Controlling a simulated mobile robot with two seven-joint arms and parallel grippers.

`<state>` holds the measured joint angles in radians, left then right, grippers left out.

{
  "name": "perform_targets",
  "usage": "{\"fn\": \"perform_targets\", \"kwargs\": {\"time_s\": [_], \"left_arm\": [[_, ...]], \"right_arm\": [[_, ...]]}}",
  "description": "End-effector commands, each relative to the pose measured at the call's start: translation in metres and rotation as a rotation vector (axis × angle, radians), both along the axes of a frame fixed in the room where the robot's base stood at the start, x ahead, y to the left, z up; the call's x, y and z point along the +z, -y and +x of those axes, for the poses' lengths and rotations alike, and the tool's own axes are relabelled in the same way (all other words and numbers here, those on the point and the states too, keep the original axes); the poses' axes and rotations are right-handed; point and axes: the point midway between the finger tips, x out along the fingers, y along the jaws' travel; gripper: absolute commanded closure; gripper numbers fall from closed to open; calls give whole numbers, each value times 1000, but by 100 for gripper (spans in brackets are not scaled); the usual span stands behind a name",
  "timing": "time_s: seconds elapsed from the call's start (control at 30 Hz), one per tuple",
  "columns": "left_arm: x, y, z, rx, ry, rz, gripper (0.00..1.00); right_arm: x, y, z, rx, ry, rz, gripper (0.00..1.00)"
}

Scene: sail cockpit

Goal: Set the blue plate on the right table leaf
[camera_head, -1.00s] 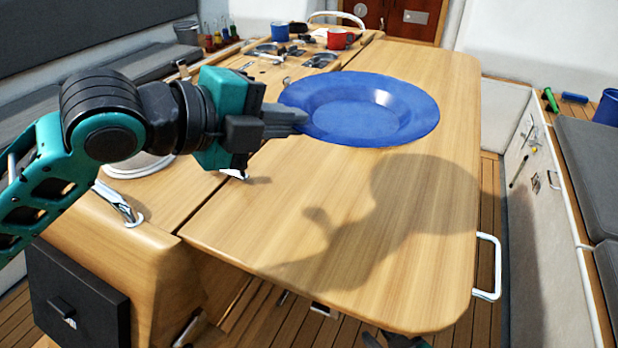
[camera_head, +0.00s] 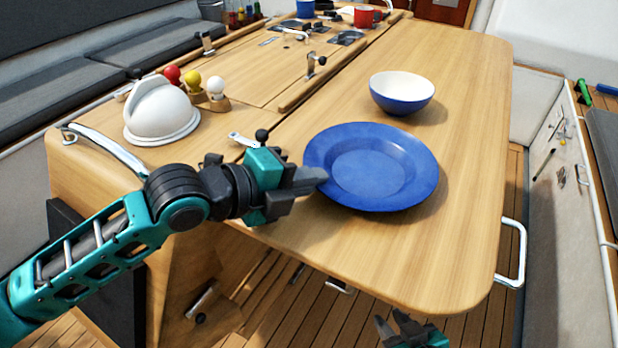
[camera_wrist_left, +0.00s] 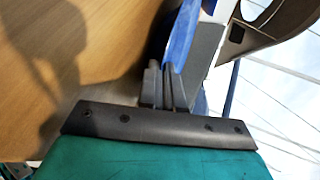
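The blue plate (camera_head: 372,170) is level, low over or on the front part of the right table leaf (camera_head: 430,270). A small shadow shows along its right edge; I cannot tell whether it touches the wood. My left gripper (camera_head: 316,180) is shut on the plate's left rim. In the left wrist view the gripper fingers (camera_wrist_left: 163,88) pinch the plate (camera_wrist_left: 183,38), seen nearly edge-on beside the wooden surface. My right gripper (camera_head: 396,326) is low in front of the leaf's front edge, empty, with its fingertips apart.
A white and blue bowl (camera_head: 401,92) stands on the leaf behind the plate. A white domed object (camera_head: 160,110) and colored knobs (camera_head: 193,82) are on the left. A red mug (camera_head: 364,17) is at the back. A white handle (camera_head: 512,254) is on the leaf's right side.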

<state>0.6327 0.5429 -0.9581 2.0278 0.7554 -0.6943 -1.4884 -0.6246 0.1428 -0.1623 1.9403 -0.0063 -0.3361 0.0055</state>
Motion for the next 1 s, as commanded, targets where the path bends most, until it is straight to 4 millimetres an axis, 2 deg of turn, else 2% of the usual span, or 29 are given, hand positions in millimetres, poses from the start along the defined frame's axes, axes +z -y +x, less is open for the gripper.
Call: {"fn": "perform_targets", "kwargs": {"time_s": [0.23, 0.3, 0.5, 0.8, 1.0], "left_arm": [[-1, 0, 0, 0, 3, -3, 100], [-1, 0, 0, 0, 0, -1, 90], [-1, 0, 0, 0, 0, -1, 70], [3, 0, 0, 0, 0, -1, 70], [9, -19, -9, 3, 1, 1, 70]], "right_arm": [[-2, 0, 0, 0, 1, 0, 70], [-1, 0, 0, 0, 1, 0, 70], [-1, 0, 0, 0, 1, 0, 70], [1, 0, 0, 0, 1, 0, 70], [1, 0, 0, 0, 1, 0, 70]]}}
